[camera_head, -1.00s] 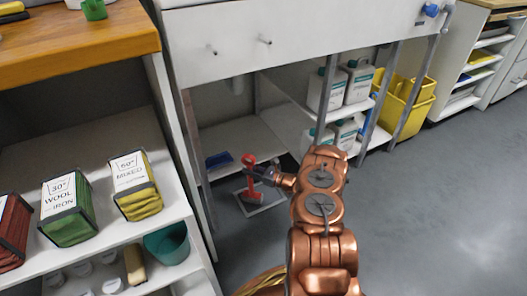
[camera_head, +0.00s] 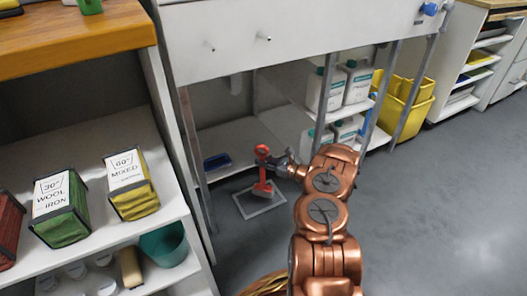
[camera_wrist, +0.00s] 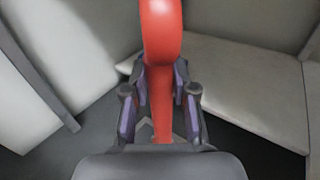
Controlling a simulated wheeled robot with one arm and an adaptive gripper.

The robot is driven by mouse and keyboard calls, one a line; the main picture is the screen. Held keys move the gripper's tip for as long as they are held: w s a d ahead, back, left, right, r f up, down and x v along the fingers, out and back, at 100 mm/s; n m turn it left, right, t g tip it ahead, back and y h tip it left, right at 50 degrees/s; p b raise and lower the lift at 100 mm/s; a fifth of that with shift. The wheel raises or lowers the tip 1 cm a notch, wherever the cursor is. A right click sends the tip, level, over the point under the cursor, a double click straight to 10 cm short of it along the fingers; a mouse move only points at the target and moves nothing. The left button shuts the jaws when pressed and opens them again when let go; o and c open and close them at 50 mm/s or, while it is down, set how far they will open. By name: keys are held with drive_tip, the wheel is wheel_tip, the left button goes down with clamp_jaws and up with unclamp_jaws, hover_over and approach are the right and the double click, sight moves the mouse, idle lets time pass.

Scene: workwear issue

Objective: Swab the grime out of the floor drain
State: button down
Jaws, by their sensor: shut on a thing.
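In the wrist view the red handle (camera_wrist: 162,70) passes between my two purple-padded fingers (camera_wrist: 160,105). The floor drain (camera_head: 272,208) shows as a pale square frame in the grey floor, below the tool. The tool's head is over or inside the frame; I cannot tell whether it touches the drain. Grime cannot be made out at this size.
Sink legs (camera_head: 192,160) stand close on both sides. White jugs (camera_head: 357,82) and a yellow bucket (camera_head: 405,105) are to the right. Open floor (camera_head: 440,200) lies at the right. Laundry shelves (camera_head: 100,245) are at the left.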

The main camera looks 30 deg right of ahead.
sight(263, 155)
drive_tip(key=shift+r+p, duration=0.55)
drive_tip(key=shift+r, duration=2.1)
